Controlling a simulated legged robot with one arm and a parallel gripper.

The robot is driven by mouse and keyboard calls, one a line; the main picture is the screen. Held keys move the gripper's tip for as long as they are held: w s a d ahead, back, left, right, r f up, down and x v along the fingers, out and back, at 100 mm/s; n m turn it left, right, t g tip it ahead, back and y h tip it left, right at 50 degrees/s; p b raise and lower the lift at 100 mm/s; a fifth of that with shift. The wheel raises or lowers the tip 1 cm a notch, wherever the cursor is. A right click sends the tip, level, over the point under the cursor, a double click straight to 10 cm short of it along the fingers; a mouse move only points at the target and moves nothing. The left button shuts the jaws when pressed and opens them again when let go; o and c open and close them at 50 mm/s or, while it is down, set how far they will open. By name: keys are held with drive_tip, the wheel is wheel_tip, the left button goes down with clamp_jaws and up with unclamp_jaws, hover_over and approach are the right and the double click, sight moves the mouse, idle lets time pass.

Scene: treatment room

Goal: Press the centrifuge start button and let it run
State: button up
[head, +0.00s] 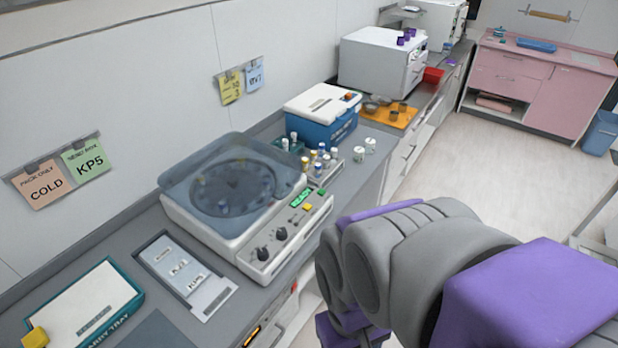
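The centrifuge (205,232) stands on the grey counter left of centre in the head view. Its clear tinted lid (285,172) looks closed over a dark round rotor (232,186). The sloped front panel has two dark knobs (281,233), a lit green display (301,198) that seems to read READY, a yellow button (308,208) and a green button (321,191). Labels on the buttons are too small to read. My grey and purple arm fills the lower right, to the right of the centrifuge and apart from it in the picture. My gripper's fingers do not show.
Sample tubes (318,160) and a blue cool box (322,115) stand behind the centrifuge. A tray with cards (185,275) and a teal-edged box (85,310) lie in front. A white machine (380,62) is farther back. Open floor (480,165) lies right of the counter.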

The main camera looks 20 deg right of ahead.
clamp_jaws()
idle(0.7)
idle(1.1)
